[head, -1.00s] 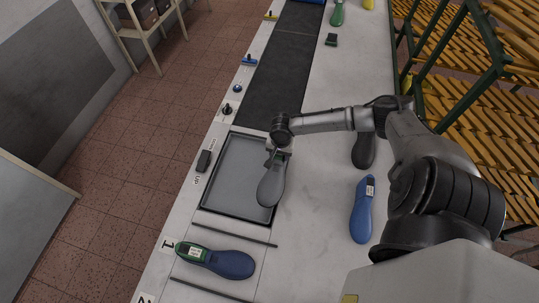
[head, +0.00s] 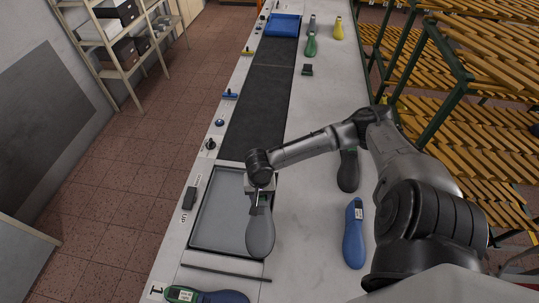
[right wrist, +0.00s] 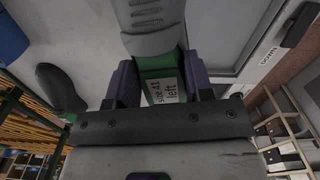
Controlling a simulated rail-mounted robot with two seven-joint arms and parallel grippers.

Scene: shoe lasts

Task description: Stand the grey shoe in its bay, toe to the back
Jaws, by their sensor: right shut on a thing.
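My right gripper (head: 261,190) is shut on the heel end of a grey shoe (head: 260,232). The shoe hangs over the right part of a grey tray (head: 192,245), its toe pointing to the bottom of the head view. In the right wrist view the shoe (right wrist: 155,30) shows between the jaws, with a green part and a label reading "size 41 left". The printed number 1 (head: 156,291) marks a place beyond a dark divider strip (head: 225,273). A blue shoe with a green end (head: 220,297) lies there, cut off by the frame. My left gripper is not in view.
Another dark grey shoe (head: 348,172) and a blue shoe (head: 354,235) lie on the table to the right. A dark belt (head: 262,110) runs back to a blue tray (head: 284,25). Slatted racks (head: 500,60) stand at right. The table between belt and racks has free room.

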